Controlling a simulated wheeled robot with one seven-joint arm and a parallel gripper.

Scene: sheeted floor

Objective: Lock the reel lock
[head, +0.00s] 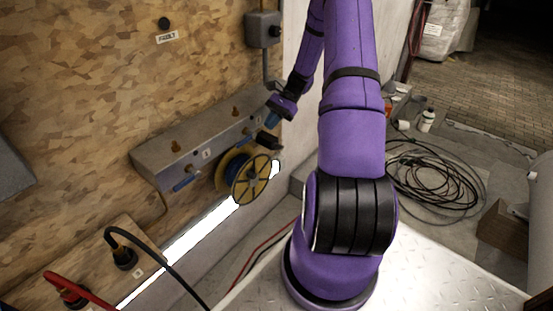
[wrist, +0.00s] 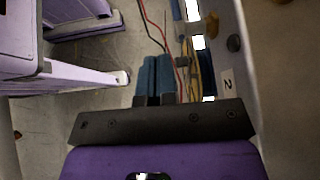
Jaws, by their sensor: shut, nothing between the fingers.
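A yellow cable reel (head: 250,180) with blue windings hangs below a grey metal box (head: 190,150) on the wooden wall. A dark part (head: 268,142) sits just above the reel; I cannot tell whether it is the reel lock. My gripper (head: 272,119) is at the right end of the box, above the reel. In the wrist view its blue fingers (wrist: 156,72) are together, with nothing between them. The reel's yellow edge (wrist: 190,66) shows close to the right of the fingers, beside the box face with a label "2" (wrist: 227,82).
A blue handle (head: 185,183) sticks out under the box's left end. A black cable (head: 165,258) and a red plug (head: 68,290) are at lower left. A coiled black cable (head: 440,185) lies on the floor at right.

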